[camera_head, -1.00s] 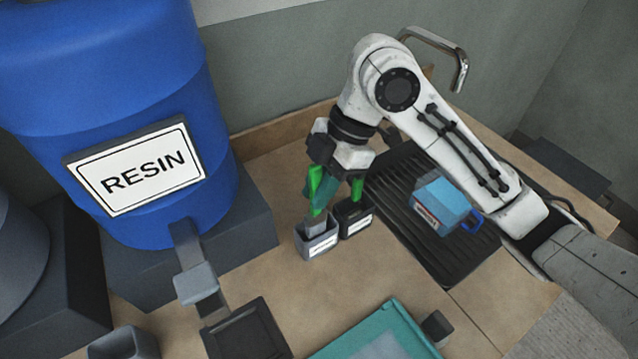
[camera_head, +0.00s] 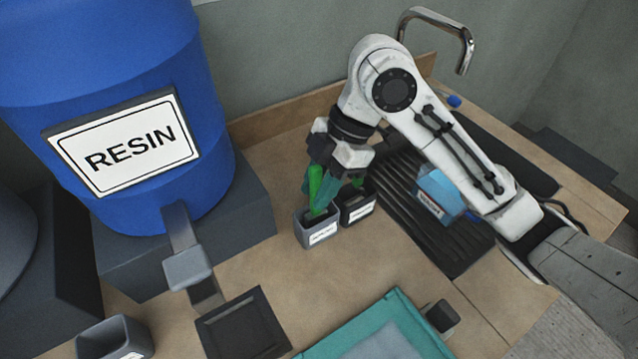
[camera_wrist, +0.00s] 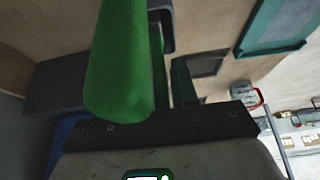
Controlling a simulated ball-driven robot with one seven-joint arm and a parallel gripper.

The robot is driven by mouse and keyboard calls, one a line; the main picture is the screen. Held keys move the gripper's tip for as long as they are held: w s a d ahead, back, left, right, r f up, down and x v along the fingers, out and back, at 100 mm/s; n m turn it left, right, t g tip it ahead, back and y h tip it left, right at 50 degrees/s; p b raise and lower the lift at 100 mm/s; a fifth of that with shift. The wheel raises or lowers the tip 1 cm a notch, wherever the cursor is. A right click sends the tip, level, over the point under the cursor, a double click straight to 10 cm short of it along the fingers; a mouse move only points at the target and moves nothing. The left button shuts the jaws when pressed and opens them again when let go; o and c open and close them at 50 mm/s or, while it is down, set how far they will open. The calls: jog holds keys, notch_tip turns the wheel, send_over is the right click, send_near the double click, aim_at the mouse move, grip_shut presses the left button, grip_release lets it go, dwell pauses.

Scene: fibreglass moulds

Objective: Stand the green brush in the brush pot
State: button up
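The green brush (camera_head: 316,188) is upright with its lower end inside the mouth of the light grey pot (camera_head: 318,235). Its bristles are hidden by the pot's walls. My gripper (camera_head: 322,192) is above the pot, with a teal finger beside the brush, and appears shut on it. In the wrist view the green brush (camera_wrist: 120,65) is a thick round handle close to the camera, a teal finger (camera_wrist: 183,80) stands to its right, and the handle hides the other finger. The pot's label is too small to read.
A black labelled pot (camera_head: 358,208) stands right beside the grey one, with a green piece above it. A blue box (camera_head: 437,195) and a ribbed black mat (camera_head: 440,240) lie to the right. The blue resin drum (camera_head: 110,60) stands left. Bare bench lies in front of the pots.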

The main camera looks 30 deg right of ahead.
jog(key=o, duration=0.3)
jog(key=v, duration=1)
jog(key=shift+d+r, duration=0.2)
jog(key=shift+r, duration=0.15)
